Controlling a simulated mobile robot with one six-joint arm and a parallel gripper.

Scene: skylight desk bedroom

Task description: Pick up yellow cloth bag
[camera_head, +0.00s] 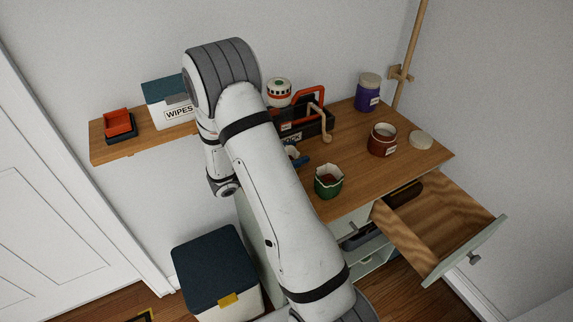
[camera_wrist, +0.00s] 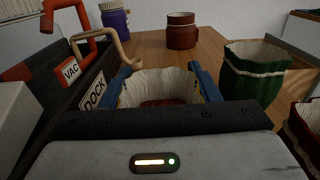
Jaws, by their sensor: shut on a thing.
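The yellow cloth bag (camera_wrist: 130,95) shows in the wrist view as a pale, ruffled open top with a yellowish side and dark reddish contents. My gripper (camera_wrist: 166,78) is shut on it, with one blue finger at each side of the bag. The bag's lower part is hidden by the gripper body. In the head view my gripper (camera_head: 296,156) is partly visible beside my arm, low over the desk; my arm hides the bag there. I cannot tell whether the bag touches the desk.
A green cloth bag (camera_head: 328,182) stands close to the right. A black caddy (camera_wrist: 95,92) labelled VAC and DOCK is close on the left. A brown-red jar (camera_head: 382,141), a loose lid (camera_head: 421,140) and a purple jar (camera_head: 368,95) stand farther back. A drawer (camera_head: 440,225) hangs open.

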